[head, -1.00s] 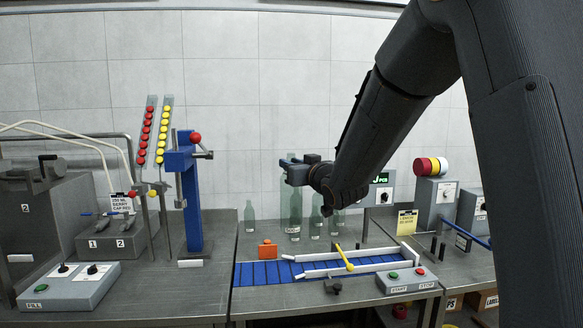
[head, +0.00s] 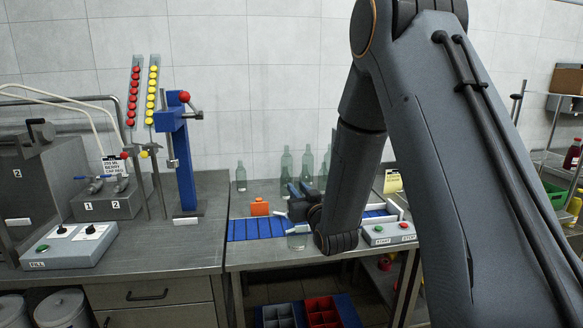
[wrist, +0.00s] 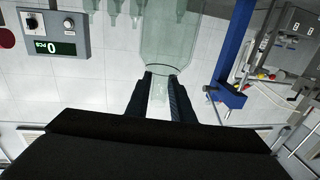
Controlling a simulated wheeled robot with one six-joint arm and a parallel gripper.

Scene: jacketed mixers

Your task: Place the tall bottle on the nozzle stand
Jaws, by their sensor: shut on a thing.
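The tall bottle (wrist: 168,42) is clear pale-green glass, held by its neck between the two fingers of my gripper (wrist: 160,95) in the wrist view. In the head view my gripper (head: 296,196) is over the front of the blue conveyor. I cannot tell for sure that this is the nozzle stand.
Several glass bottles (head: 286,163) stand behind the conveyor (head: 255,229). A blue press (head: 183,165) stands between the conveyor and the grey block. The left bench front (head: 160,255) is partly clear.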

